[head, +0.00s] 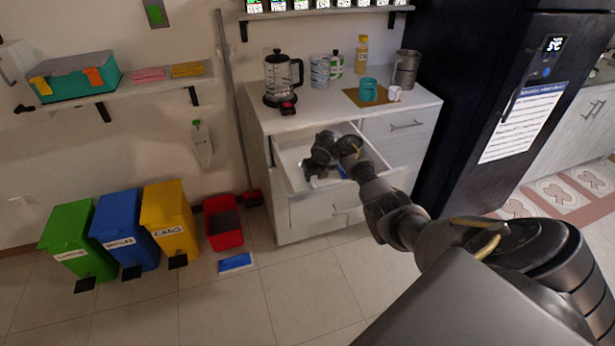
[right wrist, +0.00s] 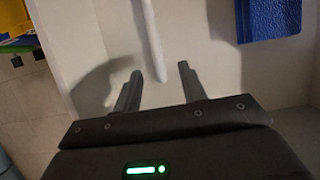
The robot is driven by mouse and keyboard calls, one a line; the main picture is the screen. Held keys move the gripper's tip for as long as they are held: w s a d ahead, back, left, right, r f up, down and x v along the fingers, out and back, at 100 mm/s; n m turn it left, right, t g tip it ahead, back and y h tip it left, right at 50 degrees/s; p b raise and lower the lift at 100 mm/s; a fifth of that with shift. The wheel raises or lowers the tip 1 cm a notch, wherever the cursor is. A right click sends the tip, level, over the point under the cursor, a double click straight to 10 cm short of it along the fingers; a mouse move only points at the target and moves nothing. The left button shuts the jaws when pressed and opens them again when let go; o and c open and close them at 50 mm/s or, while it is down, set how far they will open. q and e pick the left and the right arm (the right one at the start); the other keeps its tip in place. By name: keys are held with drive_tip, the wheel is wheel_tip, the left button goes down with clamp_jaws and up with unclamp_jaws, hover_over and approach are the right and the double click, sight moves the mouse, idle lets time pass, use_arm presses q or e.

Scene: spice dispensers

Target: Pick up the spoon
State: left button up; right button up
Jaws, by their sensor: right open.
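In the right wrist view, a long, thin, pale handle (right wrist: 148,38), which looks like the spoon's, lies in the drawer. Its rounded end reaches between the fingertips of my right gripper (right wrist: 160,74). The fingers are open, one on each side of the handle, and do not visibly touch it. The other end of the spoon is cut off by the top of the picture. In the head view my right gripper (head: 308,172) is over the open drawer (head: 292,187), and the spoon cannot be made out there. My left gripper is not in view.
A blue cloth-like item (right wrist: 268,18) lies in the drawer to the right of the handle. The counter (head: 325,118) above holds a glass coffee maker (head: 283,78), a teal mug (head: 368,90) and a metal pitcher (head: 405,70). A black fridge (head: 470,90) stands at right.

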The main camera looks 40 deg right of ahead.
sight(312, 183)
drive_tip(key=b+x, duration=0.1)
drive_tip(key=x, duration=0.4)
drive_tip(key=shift+w+a, duration=0.1)
drive_tip(key=shift+c, duration=0.4)
drive_tip(key=shift+r, duration=0.1)
clamp_jaws()
